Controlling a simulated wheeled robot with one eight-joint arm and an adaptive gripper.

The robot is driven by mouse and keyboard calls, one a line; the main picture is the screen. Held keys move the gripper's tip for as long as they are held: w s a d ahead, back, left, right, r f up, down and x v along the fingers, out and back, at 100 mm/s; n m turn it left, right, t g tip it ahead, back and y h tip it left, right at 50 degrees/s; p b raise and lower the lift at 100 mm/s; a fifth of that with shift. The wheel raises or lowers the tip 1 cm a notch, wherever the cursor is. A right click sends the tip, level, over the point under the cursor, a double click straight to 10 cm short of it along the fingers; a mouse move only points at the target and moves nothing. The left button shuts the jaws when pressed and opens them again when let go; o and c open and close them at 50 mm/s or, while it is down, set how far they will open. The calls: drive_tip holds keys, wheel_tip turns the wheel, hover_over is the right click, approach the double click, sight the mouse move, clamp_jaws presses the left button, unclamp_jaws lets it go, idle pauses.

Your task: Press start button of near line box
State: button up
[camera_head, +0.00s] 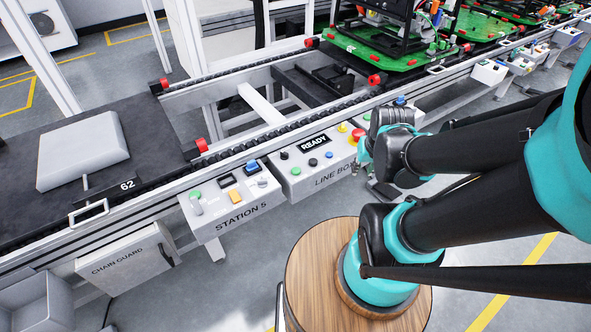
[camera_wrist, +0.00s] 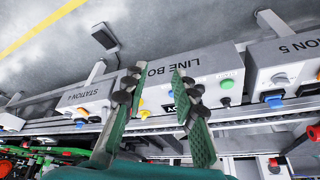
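The near line box (camera_head: 322,178) is a light grey panel on the conveyor's side, lettered LINE BOX, with a lit READY display (camera_head: 314,143). Its green button (camera_head: 296,171) sits at its left end in the head view. In the wrist view the line box (camera_wrist: 205,62) appears upside down, with the green button (camera_wrist: 226,84) right of my fingers. A red mushroom button (camera_head: 358,133) is at the other end. My gripper (camera_wrist: 157,72) is open and empty, its two green-padded fingers apart in front of the panel's middle. The fingers hide part of the panel; touching cannot be told.
The STATION 5 box (camera_head: 232,205) with its own green button stands left of the line box. The STATION 4 box (camera_wrist: 85,95) lies on the other side. The conveyor (camera_head: 150,190) runs behind, carrying green pallets (camera_head: 385,50) further along.

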clamp_jaws()
idle(1.1)
